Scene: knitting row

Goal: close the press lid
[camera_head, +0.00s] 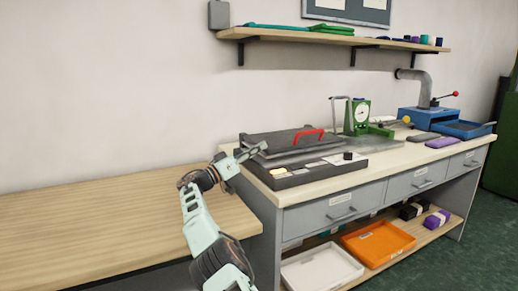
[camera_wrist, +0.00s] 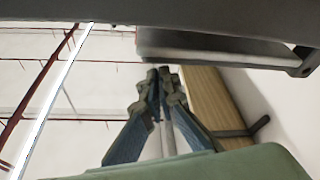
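The press (camera_head: 300,178) is a dark grey flat unit at the left end of the workbench.
A bare wooden table (camera_head: 110,230) is at the left. A green dial gauge (camera_head: 358,116) and a blue machine (camera_head: 425,117) stand further right on the bench. A wall shelf (camera_head: 330,38) hangs above. White and orange trays (camera_head: 378,243) sit below.

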